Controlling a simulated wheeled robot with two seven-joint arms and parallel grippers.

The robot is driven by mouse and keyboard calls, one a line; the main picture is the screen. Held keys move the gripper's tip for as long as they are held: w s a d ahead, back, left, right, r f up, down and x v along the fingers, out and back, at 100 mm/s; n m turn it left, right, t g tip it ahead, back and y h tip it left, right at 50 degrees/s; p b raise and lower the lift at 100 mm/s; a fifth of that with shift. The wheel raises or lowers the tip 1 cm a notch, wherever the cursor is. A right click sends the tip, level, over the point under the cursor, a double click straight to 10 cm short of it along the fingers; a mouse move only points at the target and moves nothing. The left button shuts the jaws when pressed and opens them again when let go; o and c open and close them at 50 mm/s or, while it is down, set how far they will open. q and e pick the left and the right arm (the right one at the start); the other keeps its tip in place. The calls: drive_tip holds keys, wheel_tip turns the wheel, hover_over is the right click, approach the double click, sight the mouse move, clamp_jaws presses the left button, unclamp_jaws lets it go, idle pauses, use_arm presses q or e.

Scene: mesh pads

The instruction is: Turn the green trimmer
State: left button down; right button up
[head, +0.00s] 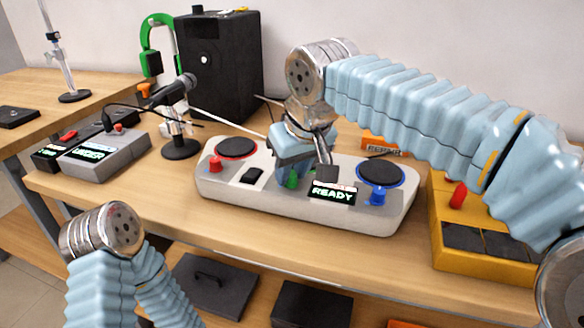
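A small green trimmer (292,181) shows at the front middle of a white console (230,191) on the wooden bench. The console also carries a red pad with a red knob, a blue pad with a blue knob, a black switch and a display reading "READY". My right gripper (300,168) points down over the console, right at the green trimmer, and hides part of it. I cannot tell whether its fingers are open, or whether they touch the trimmer. My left arm (104,230) is at the lower left, with its gripper out of sight.
A yellow unit (450,235) with a red knob stands close on the right, under my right arm. A microphone (177,95) on a stand, a grey "LIMITER" box (105,155) and a black speaker (215,65) stand to the left and behind. Bare bench lies in front of the console.

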drive_tip(key=o, duration=0.3)
drive_tip(key=shift+o, duration=0.2)
drive_tip(key=v, duration=1.3)
drive_tip(key=shift+r, duration=0.4)
drive_tip(key=shift+s, duration=0.1)
